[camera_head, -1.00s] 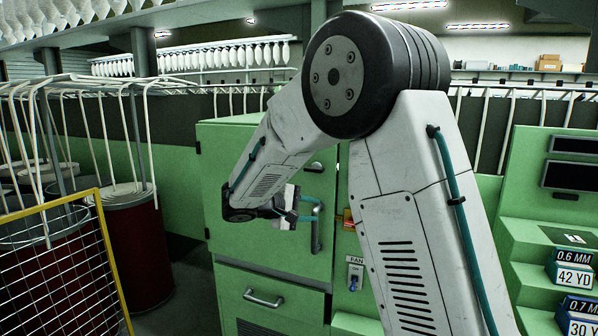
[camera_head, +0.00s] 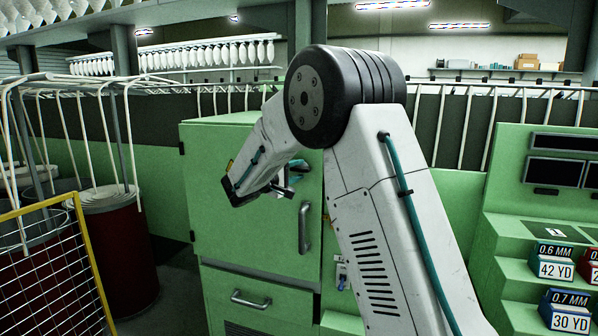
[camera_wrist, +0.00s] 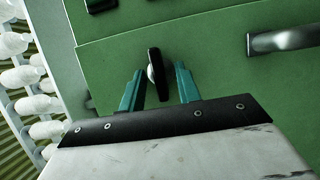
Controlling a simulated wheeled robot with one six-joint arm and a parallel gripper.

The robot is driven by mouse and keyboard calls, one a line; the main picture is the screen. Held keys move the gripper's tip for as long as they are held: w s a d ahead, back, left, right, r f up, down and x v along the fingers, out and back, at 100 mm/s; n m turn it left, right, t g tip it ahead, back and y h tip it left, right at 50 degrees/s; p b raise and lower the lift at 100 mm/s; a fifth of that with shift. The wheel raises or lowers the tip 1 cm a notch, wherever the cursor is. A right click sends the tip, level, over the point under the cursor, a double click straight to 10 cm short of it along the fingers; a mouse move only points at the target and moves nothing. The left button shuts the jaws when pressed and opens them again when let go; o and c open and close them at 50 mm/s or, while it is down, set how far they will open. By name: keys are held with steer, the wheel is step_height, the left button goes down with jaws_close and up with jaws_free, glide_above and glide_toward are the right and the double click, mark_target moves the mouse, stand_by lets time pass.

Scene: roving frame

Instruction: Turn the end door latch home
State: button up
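The end door (camera_head: 225,165) is the upper green door of a cabinet, and it looks shut. Its latch (camera_head: 298,164) is a small black lever near the door's upper right edge. In the wrist view the latch (camera_wrist: 154,72) lies crosswise to the long silver door handle (camera_wrist: 285,40). My gripper (camera_wrist: 160,80) is open, its two teal fingers standing on either side of the latch's lower end with gaps showing. I cannot tell whether the fingertips reach past the lever in depth.
The door handle (camera_head: 304,228) stands just below my gripper. A lower drawer with a bar handle (camera_head: 250,299) is beneath. A yellow-edged mesh guard (camera_head: 45,270) and dark red drums (camera_head: 118,255) stand left. Green steps with spool boxes (camera_head: 556,263) are at right.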

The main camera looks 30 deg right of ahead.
steer(key=shift+d, duration=0.1)
jaws_close()
steer(key=shift+d, duration=0.15)
